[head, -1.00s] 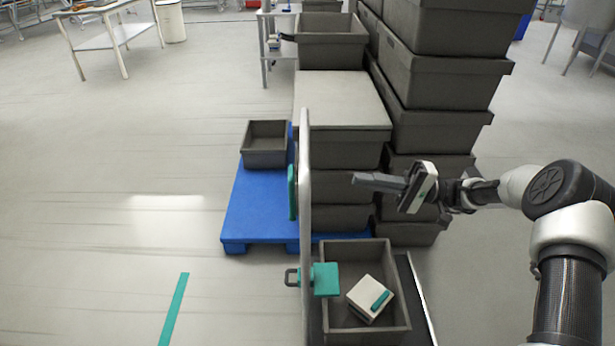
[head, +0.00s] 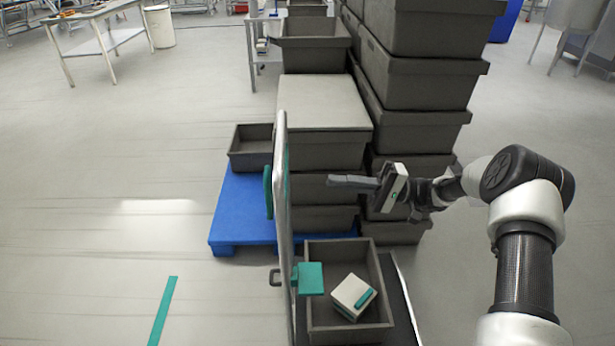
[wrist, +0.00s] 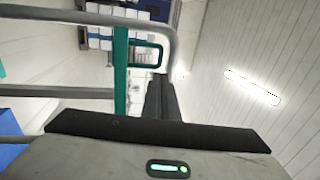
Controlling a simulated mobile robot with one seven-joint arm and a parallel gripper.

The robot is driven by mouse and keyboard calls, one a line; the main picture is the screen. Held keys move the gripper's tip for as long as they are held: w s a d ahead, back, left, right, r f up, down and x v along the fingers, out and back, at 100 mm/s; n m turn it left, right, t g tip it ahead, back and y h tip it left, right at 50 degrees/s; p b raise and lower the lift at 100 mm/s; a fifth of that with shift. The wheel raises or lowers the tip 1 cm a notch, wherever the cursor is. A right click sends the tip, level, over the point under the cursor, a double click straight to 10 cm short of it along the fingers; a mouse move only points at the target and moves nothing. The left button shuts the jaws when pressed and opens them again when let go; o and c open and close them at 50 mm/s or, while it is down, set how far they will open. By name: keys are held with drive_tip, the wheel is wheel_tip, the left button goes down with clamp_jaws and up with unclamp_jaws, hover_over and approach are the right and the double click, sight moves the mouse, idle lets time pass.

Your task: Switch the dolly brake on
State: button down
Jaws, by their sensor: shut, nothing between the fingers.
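The dolly has an upright grey tube frame (head: 283,200) and a dark deck (head: 408,310). A teal block (head: 308,278) sits low on the frame, with a dark loop sticking out to its left. A teal upright handle (head: 268,192) is higher on the frame. I cannot tell which part is the brake. My gripper (head: 332,181) is shut and empty, right of the frame and apart from it, pointing left. In the wrist view its dark fingers (wrist: 160,98) are together; the grey tube (wrist: 100,18) and a teal bar with a loop (wrist: 121,70) show beyond.
A grey crate (head: 388,327) on the deck holds a white box with a teal strip (head: 352,296). Behind are a blue pallet (head: 236,215) and tall stacks of grey crates (head: 425,85). The floor at left is clear, with a teal tape line (head: 163,310).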

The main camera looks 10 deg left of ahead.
drive_tip(key=x, duration=1.3)
drive_tip(key=shift+a, duration=0.2)
drive_tip(key=shift+a, duration=0.2)
drive_tip(key=shift+s+a+r+b, duration=0.25)
drive_tip(key=shift+a+r+b, duration=0.05)
drive_tip(key=shift+a, duration=0.2)
drive_tip(key=shift+d, duration=0.1)
drive_tip(key=shift+w+d+f, duration=0.15)
drive_tip(key=shift+d, duration=0.15)
drive_tip(key=r+v, duration=0.2)
drive_tip(key=v, duration=1.1)
drive_tip(key=shift+d+f+b, duration=0.15)
drive_tip(key=shift+d+b, duration=0.05)
drive_tip(key=shift+b, duration=0.2)
